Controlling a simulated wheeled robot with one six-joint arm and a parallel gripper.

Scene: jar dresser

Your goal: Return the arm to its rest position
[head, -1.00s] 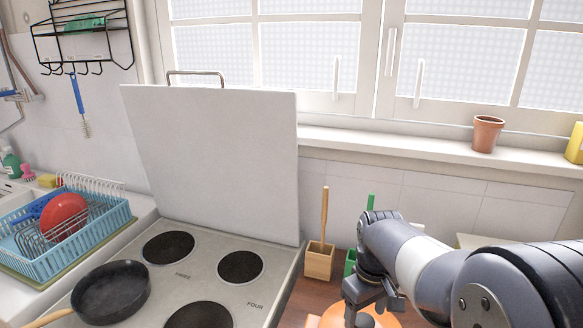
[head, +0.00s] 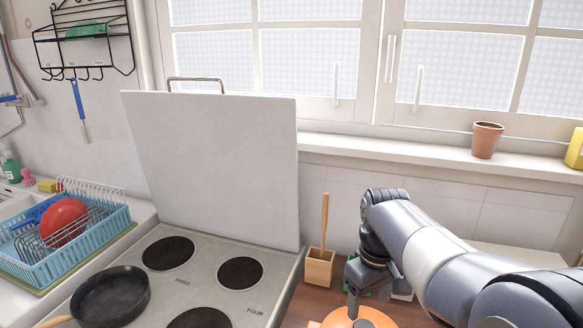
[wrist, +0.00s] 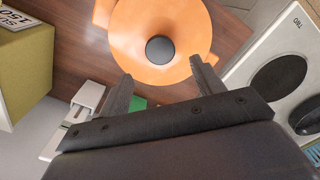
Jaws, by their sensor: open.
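My gripper (head: 367,291) hangs from my arm at the lower right of the head view, over the wooden counter. In the wrist view my gripper (wrist: 158,82) shows two fingers spread apart with nothing between them. An orange round thing (head: 347,319) with a dark knob in its middle lies below the gripper. It also shows in the wrist view (wrist: 185,30), beyond the fingertips, apart from them as far as I can tell.
The stove (head: 221,296) with a dark pan (head: 110,295) is left of my arm. A wooden holder (head: 319,268) stands behind the gripper. A terracotta pot (head: 487,141) sits on the windowsill. A blue dish rack (head: 105,226) is at far left.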

